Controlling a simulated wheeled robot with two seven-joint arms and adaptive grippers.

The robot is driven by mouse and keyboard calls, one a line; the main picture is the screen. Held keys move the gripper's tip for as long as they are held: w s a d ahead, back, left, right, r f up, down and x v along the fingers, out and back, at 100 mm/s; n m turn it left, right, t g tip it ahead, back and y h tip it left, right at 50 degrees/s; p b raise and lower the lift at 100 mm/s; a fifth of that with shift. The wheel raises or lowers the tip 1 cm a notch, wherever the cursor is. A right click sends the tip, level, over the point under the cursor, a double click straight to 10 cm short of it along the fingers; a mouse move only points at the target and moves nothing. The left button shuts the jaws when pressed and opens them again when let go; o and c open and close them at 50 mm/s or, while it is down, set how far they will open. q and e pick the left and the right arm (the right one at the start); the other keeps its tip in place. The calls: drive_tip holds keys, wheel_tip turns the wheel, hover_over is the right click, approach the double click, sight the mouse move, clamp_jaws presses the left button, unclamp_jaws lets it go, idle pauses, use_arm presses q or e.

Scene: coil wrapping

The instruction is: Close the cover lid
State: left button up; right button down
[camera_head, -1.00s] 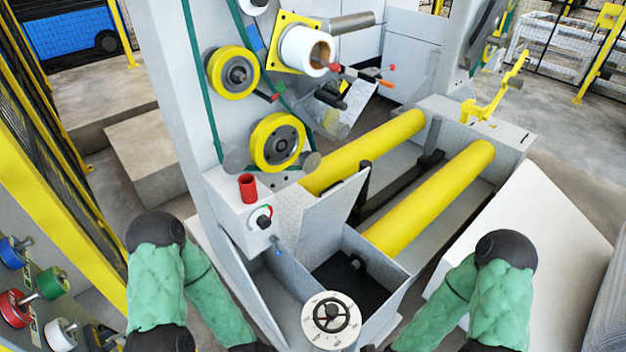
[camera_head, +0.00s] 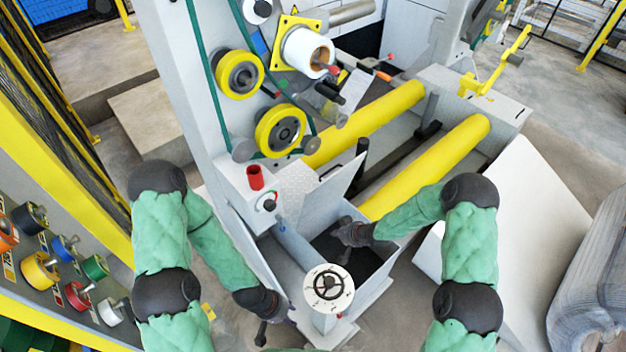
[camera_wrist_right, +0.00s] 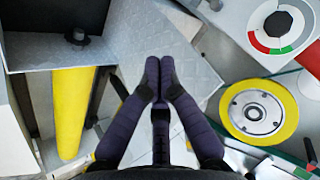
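The cover lid (camera_head: 330,197) is a grey metal panel standing raised and tilted beside the open box (camera_head: 376,264) at the machine's front. A grey textured plate (camera_wrist_right: 190,62) fills the middle of the right wrist view; I cannot tell for sure that it is the lid. My right gripper (camera_head: 347,232) is over the box opening, just right of the lid. In the right wrist view its dark fingers (camera_wrist_right: 160,66) have their tips together, with nothing seen between them. My left gripper (camera_head: 275,322) hangs low in front of the machine, left of the handwheel; its fingers are small and unclear.
A white handwheel (camera_head: 328,287) stands at the box's front corner. Two yellow rollers (camera_head: 432,165) lie behind the box. A red cylinder (camera_head: 255,177) and a knob (camera_head: 268,203) sit left of the lid. A panel of coloured knobs (camera_head: 60,265) is at the left.

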drive_tip(key=w+a+r+n+t+y, duration=0.1)
drive_tip(key=w+a+r+n, duration=0.2)
drive_tip(key=w+r, duration=0.35)
drive_tip(key=w+a+r+n+t, duration=0.1)
drive_tip(key=w+a+r+n, duration=0.25)
drive_tip(key=w, duration=0.65)
drive_tip(key=shift+m, duration=0.35)
drive_tip(key=shift+w+a+f, duration=0.4)
drive_tip(key=shift+a+f, duration=0.1)
drive_tip(key=shift+f, duration=0.55)
drive_tip(key=shift+w+a+f, duration=0.4)
drive_tip(key=shift+a+f, duration=0.15)
drive_tip(key=shift+f, duration=0.5)
drive_tip(key=shift+w+a+f, duration=0.4)
drive_tip(key=shift+a+f, duration=0.1)
drive_tip(key=shift+f, duration=0.55)
drive_tip(key=shift+f, duration=0.1)
